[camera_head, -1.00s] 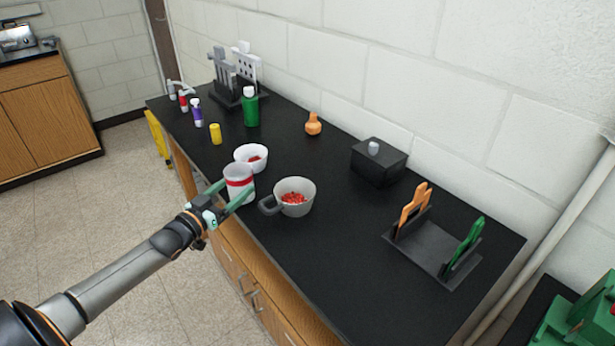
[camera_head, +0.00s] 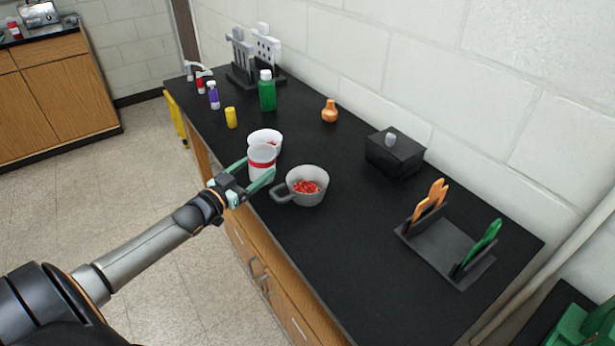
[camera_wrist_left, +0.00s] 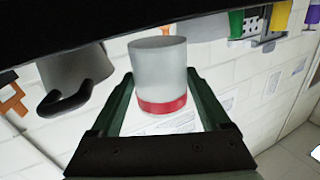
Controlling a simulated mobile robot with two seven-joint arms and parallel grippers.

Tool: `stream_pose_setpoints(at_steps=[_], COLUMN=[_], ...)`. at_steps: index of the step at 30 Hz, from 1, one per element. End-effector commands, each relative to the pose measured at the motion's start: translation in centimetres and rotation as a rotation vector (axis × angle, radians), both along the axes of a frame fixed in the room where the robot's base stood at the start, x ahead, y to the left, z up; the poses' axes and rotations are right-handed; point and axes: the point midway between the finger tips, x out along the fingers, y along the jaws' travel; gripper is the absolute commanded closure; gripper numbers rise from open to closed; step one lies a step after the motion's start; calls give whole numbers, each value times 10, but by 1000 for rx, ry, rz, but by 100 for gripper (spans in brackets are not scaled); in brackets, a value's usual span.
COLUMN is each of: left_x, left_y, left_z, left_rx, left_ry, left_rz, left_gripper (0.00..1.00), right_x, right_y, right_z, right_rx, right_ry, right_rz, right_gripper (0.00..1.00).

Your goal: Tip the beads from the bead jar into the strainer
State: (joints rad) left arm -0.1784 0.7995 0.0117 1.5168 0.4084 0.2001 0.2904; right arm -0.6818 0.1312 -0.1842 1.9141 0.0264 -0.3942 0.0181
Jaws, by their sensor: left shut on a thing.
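My left gripper (camera_head: 266,176) is shut on a whitish jar (camera_head: 262,156) with a red band, and holds it about upright by its sides. The left wrist view shows the jar (camera_wrist_left: 160,75) upside down between the fingers (camera_wrist_left: 160,105). I cannot see its contents. Right of it on the counter stands a grey handled vessel (camera_head: 317,178) holding red beads, apparently the strainer; it also shows in the left wrist view (camera_wrist_left: 72,72). My right gripper is not in view.
The black counter (camera_head: 340,250) is clear to the front right. A yellow bottle (camera_head: 231,118), green bottle (camera_head: 267,92), orange flask (camera_head: 330,112), black box (camera_head: 396,158) and dark rack (camera_head: 440,255) stand around. A wall runs behind.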

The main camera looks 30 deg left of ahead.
Motion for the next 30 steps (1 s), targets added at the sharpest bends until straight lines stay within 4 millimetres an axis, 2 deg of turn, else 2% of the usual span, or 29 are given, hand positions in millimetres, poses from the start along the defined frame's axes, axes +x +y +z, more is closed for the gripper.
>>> stream_pose_setpoints(at_steps=[23,30], left_x=[5,7], left_y=[-27,-37], left_z=[43,44], left_rx=[384,503], left_ry=[64,87], left_rz=[0,0], left_gripper=[77,77], right_x=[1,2], right_y=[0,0], right_z=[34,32], right_rx=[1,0], right_ry=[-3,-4], right_rz=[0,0], right_gripper=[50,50])
